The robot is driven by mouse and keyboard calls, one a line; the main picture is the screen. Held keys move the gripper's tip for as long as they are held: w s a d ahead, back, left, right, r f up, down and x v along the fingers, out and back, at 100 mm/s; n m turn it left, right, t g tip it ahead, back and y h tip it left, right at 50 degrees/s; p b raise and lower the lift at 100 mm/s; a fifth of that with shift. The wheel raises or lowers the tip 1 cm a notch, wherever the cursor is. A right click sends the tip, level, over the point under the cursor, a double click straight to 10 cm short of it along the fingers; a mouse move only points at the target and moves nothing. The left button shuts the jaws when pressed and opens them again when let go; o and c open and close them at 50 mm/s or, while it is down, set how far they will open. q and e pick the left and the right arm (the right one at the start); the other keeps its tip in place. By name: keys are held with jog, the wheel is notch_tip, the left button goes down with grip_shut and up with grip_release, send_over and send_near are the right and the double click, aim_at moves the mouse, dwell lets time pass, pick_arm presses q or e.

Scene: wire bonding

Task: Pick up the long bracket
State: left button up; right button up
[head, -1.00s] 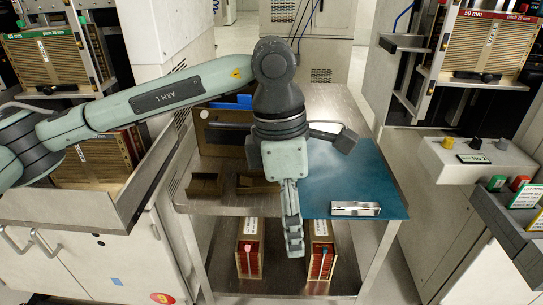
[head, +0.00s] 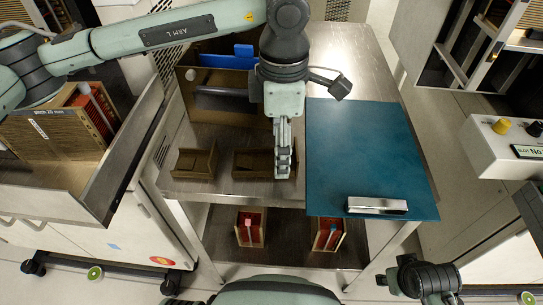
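A long, low silver piece (head: 377,205) lies near the front edge of a blue mat (head: 365,150). It may be the long bracket. Two brown, open-topped pieces stand on the table left of the mat: a smaller one (head: 195,163) and a wider one (head: 250,165). I cannot tell whether either is a bracket. My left gripper (head: 283,172) points down in front of the right part of the wider brown piece. Its fingers show close together, and nothing is clearly held. My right gripper (head: 428,285) is at the lower right, away from the table; its finger opening is unclear.
A brown holder (head: 215,105) with a blue item (head: 228,60) stands at the back of the metal table. Two red-filled boxes (head: 250,230) (head: 328,235) sit on the lower shelf. A drawer (head: 125,155) borders the left. Most of the mat is clear.

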pick_arm(q)
jog(key=shift+f, duration=1.1)
jog(key=shift+w, duration=0.1)
jog(key=c, duration=1.3)
jog(key=shift+r, duration=0.1)
jog(key=shift+c, duration=0.2)
